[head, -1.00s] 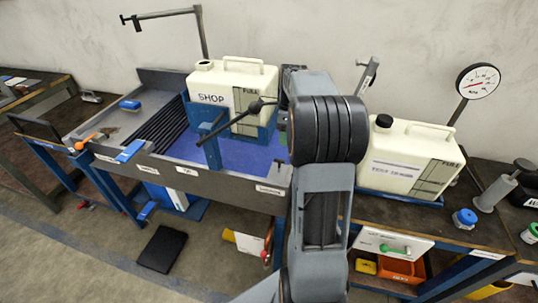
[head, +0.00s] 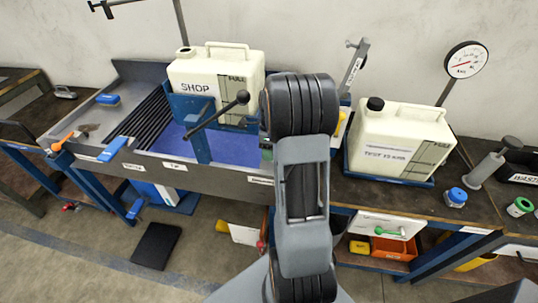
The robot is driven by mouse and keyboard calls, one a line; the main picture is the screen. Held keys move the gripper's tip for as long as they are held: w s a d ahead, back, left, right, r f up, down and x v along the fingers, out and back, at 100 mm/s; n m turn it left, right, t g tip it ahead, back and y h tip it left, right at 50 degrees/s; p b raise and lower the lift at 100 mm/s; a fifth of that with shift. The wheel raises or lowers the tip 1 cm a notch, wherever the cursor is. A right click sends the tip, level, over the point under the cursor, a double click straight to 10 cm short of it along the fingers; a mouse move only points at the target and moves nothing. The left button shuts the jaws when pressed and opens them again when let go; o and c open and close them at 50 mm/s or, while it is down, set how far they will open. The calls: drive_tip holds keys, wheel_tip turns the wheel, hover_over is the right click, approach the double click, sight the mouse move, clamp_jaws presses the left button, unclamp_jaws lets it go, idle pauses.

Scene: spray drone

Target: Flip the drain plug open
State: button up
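I cannot single out a drain plug with certainty. The grey sink bench (head: 215,180) has an orange lever (head: 62,141) at its front left corner and a blue handle (head: 112,149) on its front edge. A blue lever (head: 134,208) shows below the bench at the left. The small labels on the front are too small to read. My arm stands upright in the middle of the head view and covers the right end of the bench. My gripper is not visible; its fingers are hidden or out of frame.
A cream canister marked SHOP (head: 215,82) stands on the bench behind a black-knobbed crank (head: 220,112). Another cream canister (head: 400,142) with a black cap, a gauge (head: 465,60) and a blue-capped jar (head: 455,196) stand to the right. Floor at lower left is mostly clear, with a black mat (head: 157,246).

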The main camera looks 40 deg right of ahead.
drive_tip(key=shift+s+a+f, duration=0.1)
drive_tip(key=shift+a+f, duration=0.05)
drive_tip(key=shift+f, duration=0.6)
drive_tip(key=shift+c, duration=0.5)
drive_tip(key=c, duration=0.4)
clamp_jaws()
